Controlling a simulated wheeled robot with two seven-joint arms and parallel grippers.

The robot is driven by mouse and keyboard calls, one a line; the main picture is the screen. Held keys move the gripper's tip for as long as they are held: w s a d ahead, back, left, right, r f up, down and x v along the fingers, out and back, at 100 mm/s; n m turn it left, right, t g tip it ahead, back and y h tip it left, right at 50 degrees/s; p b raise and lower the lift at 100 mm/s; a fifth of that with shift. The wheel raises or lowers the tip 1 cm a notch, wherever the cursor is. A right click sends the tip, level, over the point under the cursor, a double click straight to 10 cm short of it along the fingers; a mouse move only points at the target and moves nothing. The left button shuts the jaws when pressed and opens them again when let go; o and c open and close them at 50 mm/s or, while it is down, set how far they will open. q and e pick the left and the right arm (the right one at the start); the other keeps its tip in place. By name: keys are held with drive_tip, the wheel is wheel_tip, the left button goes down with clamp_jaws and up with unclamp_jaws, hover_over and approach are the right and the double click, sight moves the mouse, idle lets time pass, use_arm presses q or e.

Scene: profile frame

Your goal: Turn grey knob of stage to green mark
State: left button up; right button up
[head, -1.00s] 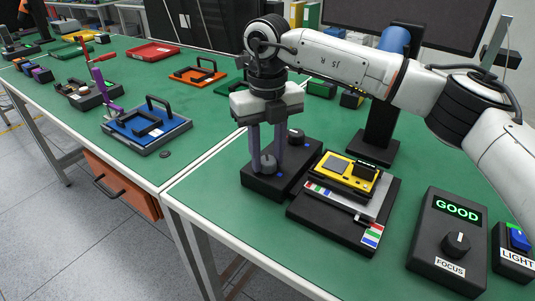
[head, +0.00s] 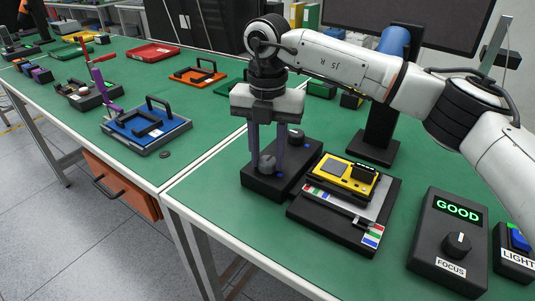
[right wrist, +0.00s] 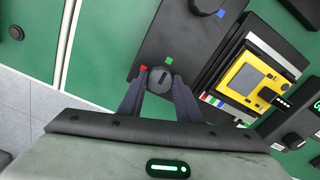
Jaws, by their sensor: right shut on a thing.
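The stage is a black box (head: 258,187) on the green bench, in front of my right arm. Its grey knob (head: 266,162) stands at the near end and also shows in the right wrist view (right wrist: 159,79). There, a red mark (right wrist: 143,68) and a green mark (right wrist: 168,60) lie just beyond the knob. The knob's pointer is too small to read surely. My right gripper (head: 268,167) points down, its two fingers shut on the knob from both sides; its fingertips (right wrist: 158,86) show in the wrist view. My left gripper is not in view.
A second dark knob (head: 296,136) with a blue mark (right wrist: 221,13) is at the stage's far end. Close right is a black base with a yellow device (head: 348,174). A focus box (head: 447,240) reading GOOD and a light switch (head: 515,250) stand further right.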

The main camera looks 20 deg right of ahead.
sight(268, 160)
drive_tip(key=shift+r, duration=0.1)
idle(0.4)
drive_tip(key=o, duration=1)
drive_tip(key=shift+o, duration=0.2)
wheel_tip(268, 160, up, 10)
drive_tip(key=shift+r, duration=0.15)
